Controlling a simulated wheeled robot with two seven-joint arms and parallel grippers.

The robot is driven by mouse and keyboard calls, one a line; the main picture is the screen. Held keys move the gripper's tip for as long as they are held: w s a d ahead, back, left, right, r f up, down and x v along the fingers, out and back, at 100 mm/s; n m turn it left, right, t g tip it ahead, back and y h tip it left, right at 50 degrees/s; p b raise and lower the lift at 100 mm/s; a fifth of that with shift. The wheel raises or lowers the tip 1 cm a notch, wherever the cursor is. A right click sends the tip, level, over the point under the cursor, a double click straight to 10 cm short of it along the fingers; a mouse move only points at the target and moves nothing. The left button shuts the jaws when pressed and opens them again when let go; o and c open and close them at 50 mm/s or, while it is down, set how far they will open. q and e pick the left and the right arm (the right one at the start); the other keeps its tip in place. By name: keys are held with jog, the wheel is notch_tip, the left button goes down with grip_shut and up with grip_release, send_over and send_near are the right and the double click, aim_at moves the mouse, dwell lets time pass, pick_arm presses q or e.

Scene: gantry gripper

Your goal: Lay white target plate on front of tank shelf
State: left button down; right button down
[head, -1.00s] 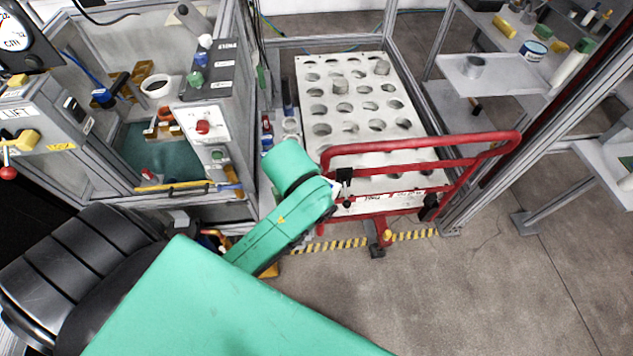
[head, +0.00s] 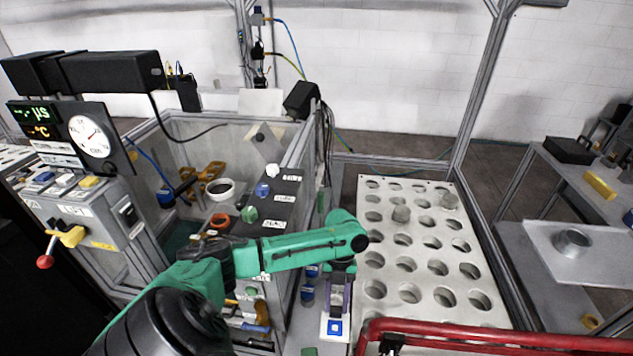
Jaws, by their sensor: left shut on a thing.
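My left gripper (head: 338,300) points down and is shut on a small white plate (head: 335,327) with a blue square on it. It holds the plate in front of the right side of the tank cabinet, left of the perforated white board. The fingers are small and partly hidden by my wrist. A dark labelled ledge (head: 284,204) runs along the tank's right side, with white, blue and green capped items on it; it appears to be the tank shelf. My left forearm crosses over its near end and hides part of it. My right gripper is not in view.
The white board with round holes (head: 421,249) lies right of the gripper, holding a few grey cylinders. A red rail (head: 460,336) crosses its near edge. The tank has grey walls (head: 180,141) and holds a white-rimmed cup (head: 220,189). A gauge panel (head: 91,137) stands left.

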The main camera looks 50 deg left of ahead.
aim_at(333, 319)
pick_arm(q)
jog(key=shift+m, duration=0.4)
jog(key=f+b, duration=0.8)
jog(key=b, duration=0.1)
jog(key=shift+s+a+f, duration=0.15)
jog(key=shift+s+f, duration=0.05)
jog(key=shift+f, duration=0.1)
notch_tip(333, 319, down, 11)
jog(key=b, duration=1.1)
jog(key=shift+w+a+b, duration=0.1)
jog(key=shift+w+b, duration=0.05)
jog(key=shift+b, duration=0.15)
jog(key=shift+r+p, duration=0.2)
jog(key=shift+p, duration=0.1)
jog(key=c, duration=0.5)
grip_release()
jog(key=shift+f, duration=0.1)
